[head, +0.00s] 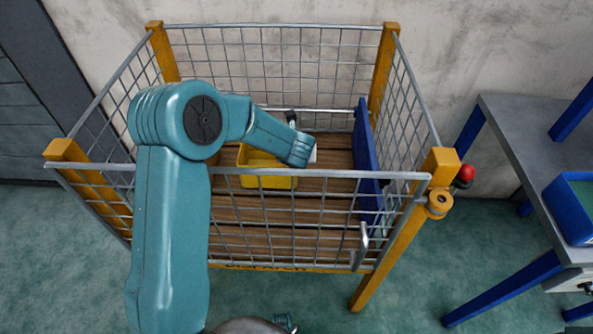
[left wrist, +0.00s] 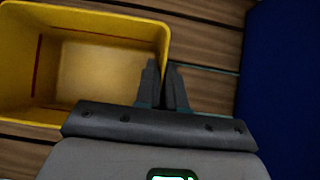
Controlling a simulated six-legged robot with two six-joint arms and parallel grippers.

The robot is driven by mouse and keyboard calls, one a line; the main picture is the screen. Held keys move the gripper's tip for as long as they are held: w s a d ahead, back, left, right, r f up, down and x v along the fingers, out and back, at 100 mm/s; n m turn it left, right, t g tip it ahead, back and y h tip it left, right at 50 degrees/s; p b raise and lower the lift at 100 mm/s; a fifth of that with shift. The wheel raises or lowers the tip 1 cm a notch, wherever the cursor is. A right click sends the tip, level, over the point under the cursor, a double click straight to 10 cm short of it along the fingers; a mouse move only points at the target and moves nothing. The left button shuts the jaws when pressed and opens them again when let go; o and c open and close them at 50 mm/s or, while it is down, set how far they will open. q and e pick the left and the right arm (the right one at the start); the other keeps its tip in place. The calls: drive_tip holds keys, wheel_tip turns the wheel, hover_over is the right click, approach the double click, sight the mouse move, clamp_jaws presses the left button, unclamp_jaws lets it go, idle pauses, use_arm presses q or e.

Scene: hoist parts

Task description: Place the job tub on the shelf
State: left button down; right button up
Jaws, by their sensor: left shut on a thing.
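The yellow job tub (head: 262,163) is inside the wire-mesh cage, above or on its slatted wooden floor (head: 235,215). It is open-topped and looks empty in the left wrist view (left wrist: 100,70). My left arm reaches over the front mesh into the cage. My left gripper (left wrist: 163,88) is shut on the tub's wall, at the right corner of its rim in the left wrist view. In the head view my forearm partly hides the tub, and the fingertips are hidden. I cannot tell whether the tub touches the boards. My right gripper is not in view. I cannot make out which surface is the shelf.
A blue panel (head: 365,150) stands upright in the cage, right of the tub. Orange posts (head: 400,240) and mesh walls surround the floor. A red knob (head: 466,173) sits by the front right post. A grey-topped bench (head: 520,125) with a blue tray (head: 575,215) stands at right.

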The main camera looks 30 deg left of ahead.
use_arm(q)
wheel_tip(320, 180, down, 4)
drive_tip(key=shift+s+r+b, duration=0.1)
drive_tip(key=shift+b, duration=0.8)
drive_tip(key=shift+f, duration=0.25)
drive_tip(key=shift+r, duration=0.15)
drive_tip(key=shift+f, duration=0.2)
drive_tip(key=c, duration=1.2)
unclamp_jaws()
drive_tip(key=shift+c, duration=0.2)
drive_tip(key=shift+r, duration=0.1)
